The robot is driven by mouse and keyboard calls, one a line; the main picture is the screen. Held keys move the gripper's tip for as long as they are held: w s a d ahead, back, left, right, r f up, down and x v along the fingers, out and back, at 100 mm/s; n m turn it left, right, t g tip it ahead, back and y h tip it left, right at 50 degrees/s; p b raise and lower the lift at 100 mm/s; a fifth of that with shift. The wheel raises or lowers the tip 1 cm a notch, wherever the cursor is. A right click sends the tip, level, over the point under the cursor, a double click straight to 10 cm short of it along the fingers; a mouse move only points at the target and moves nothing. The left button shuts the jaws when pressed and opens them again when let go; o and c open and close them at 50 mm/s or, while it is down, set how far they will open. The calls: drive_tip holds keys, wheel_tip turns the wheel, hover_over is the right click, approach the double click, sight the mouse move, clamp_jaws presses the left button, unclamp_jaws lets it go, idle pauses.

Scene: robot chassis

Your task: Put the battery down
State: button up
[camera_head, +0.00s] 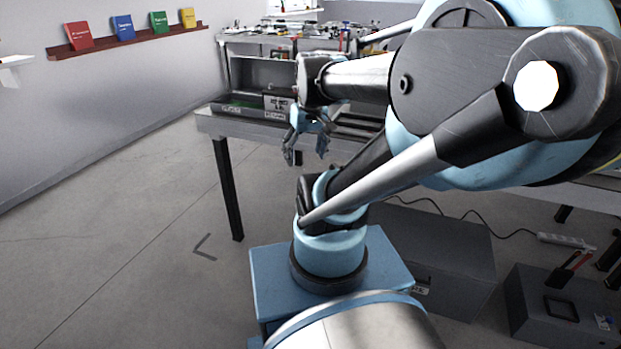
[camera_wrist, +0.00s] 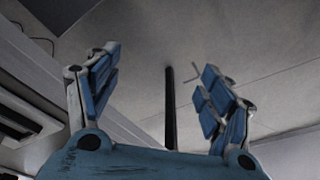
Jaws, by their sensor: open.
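My gripper (camera_head: 305,152) hangs beside the front edge of the workbench in the head view, with its blue fingers pointing down and spread apart. In the wrist view its two blue fingers (camera_wrist: 161,65) stand wide apart, with nothing held between them. I cannot make out a battery for certain in either view. A small dark patch shows by the left finger in the head view, too small to identify.
The grey workbench (camera_head: 212,122) has dark legs; one leg (camera_wrist: 170,105) shows beyond the fingers in the wrist view. A red wall shelf (camera_head: 125,40) holds several coloured books. A grey box (camera_head: 460,262) and a dark machine (camera_head: 535,312) stand on the floor. Left floor is clear.

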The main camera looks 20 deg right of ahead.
drive_tip(key=s+f+m, duration=0.1)
drive_tip(key=s+f, duration=0.4)
drive_tip(key=shift+d+f+m+h, duration=0.25)
drive_tip(key=shift+f+m+h, duration=0.05)
drive_tip(key=shift+m, duration=0.1)
drive_tip(key=shift+c, duration=0.3)
